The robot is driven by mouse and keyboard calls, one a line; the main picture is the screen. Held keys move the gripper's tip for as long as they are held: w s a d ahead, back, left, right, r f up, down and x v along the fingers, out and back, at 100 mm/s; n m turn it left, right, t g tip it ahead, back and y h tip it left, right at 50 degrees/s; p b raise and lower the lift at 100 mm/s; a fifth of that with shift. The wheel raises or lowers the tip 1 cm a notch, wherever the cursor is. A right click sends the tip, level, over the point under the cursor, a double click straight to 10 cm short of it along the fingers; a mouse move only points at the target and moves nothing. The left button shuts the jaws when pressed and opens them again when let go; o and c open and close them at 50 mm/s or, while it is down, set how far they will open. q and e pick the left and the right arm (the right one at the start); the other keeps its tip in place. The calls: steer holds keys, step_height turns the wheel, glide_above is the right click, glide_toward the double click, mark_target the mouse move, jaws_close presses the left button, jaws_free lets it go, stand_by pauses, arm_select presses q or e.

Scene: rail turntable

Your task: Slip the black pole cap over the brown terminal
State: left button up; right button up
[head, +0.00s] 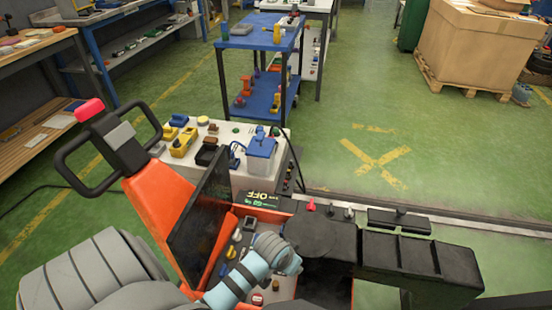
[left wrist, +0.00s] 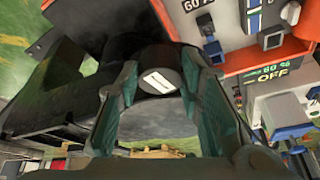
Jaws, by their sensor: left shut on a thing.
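My left gripper (left wrist: 158,85) is shut on the black pole cap (left wrist: 176,58), a round black piece with a white label on its end. The cap sits between the two green-grey fingers in the left wrist view. In the head view my left arm reaches over the orange machine's panel, and the fingers and cap cannot be made out against the dark parts there. A small brown piece (head: 275,285) shows on the panel just below my wrist; I cannot tell for sure that it is the brown terminal. My right gripper is not in view.
The orange machine (head: 175,215) has a black handle (head: 85,150) at left and black housings (head: 415,262) at right. A white-topped cart (head: 222,180) behind it carries several small parts and a blue-lidded box (head: 261,146).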

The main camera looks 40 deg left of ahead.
mark_target(275, 285)
arm_select(q)
steer(key=a+f+n, duration=0.1)
steer(key=a+f, duration=0.1)
steer(key=f, duration=0.2)
steer(key=a+f+n+b, duration=0.1)
steer(key=f, duration=0.4)
steer(key=a+f+n+y+b, duration=0.1)
steer(key=a+f, duration=0.1)
steer(key=f, duration=0.3)
steer(key=shift+s+a, duration=0.2)
steer(key=shift+a, duration=0.15)
steer(key=shift+f+b, duration=0.45)
steer(key=shift+b, duration=0.25)
step_height(275, 285, down, 6)
steer(key=b, duration=0.6)
steer(key=shift+c, duration=0.3)
steer(key=shift+s+f+b, duration=0.1)
steer(key=shift+f+b, duration=0.45)
steer(key=shift+b, duration=0.05)
jaws_close()
steer(key=shift+s+d+f, duration=0.1)
steer(key=shift+f, duration=0.05)
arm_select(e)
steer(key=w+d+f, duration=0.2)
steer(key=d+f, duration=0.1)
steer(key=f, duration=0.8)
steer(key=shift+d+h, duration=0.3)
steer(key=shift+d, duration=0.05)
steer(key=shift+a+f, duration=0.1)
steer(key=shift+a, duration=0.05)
